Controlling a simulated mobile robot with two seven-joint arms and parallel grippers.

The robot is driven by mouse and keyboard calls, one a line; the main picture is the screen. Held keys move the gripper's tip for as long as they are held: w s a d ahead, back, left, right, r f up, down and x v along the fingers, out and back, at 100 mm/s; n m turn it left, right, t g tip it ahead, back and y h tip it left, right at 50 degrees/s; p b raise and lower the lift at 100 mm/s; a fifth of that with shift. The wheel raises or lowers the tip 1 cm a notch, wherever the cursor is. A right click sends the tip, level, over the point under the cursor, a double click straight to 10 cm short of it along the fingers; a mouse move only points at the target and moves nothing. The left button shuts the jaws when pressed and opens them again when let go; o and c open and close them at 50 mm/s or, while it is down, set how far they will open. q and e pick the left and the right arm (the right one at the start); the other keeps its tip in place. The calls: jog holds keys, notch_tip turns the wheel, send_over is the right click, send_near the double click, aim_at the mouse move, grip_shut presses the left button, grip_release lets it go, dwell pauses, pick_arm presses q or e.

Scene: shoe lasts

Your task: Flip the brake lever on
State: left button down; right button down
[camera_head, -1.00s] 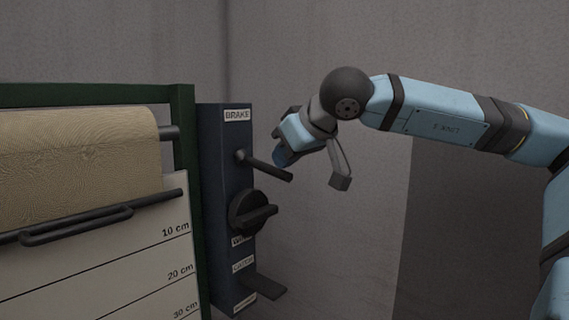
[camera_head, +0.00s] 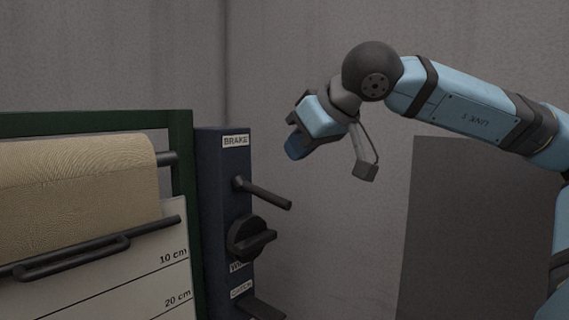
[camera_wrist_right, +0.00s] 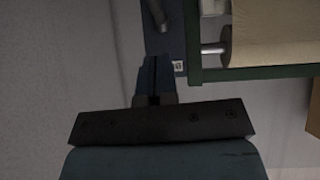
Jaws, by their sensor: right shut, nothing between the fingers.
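The brake lever (camera_head: 264,193) is a dark rod sticking out from the dark blue panel (camera_head: 211,215), below the white BRAKE label (camera_head: 236,141). In the head view it points right and slightly down. My right gripper (camera_head: 297,147) is shut and empty, above and to the right of the lever, apart from it. In the right wrist view the shut blue fingers (camera_wrist_right: 155,78) point toward the panel, and a grey rod, likely the lever (camera_wrist_right: 155,14), shows at the top edge. My left gripper is out of view.
Below the lever are a dark rotary knob (camera_head: 252,240) and a lower labelled paddle (camera_head: 258,308). A green frame (camera_head: 181,160) with a tan roll (camera_head: 75,195) and a centimetre-marked sheet stands left. Room right of the panel is free.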

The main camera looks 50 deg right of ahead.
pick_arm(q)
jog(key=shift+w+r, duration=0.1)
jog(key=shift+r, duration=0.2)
pick_arm(e)
jog(key=v, duration=0.5)
jog(key=shift+r, duration=0.2)
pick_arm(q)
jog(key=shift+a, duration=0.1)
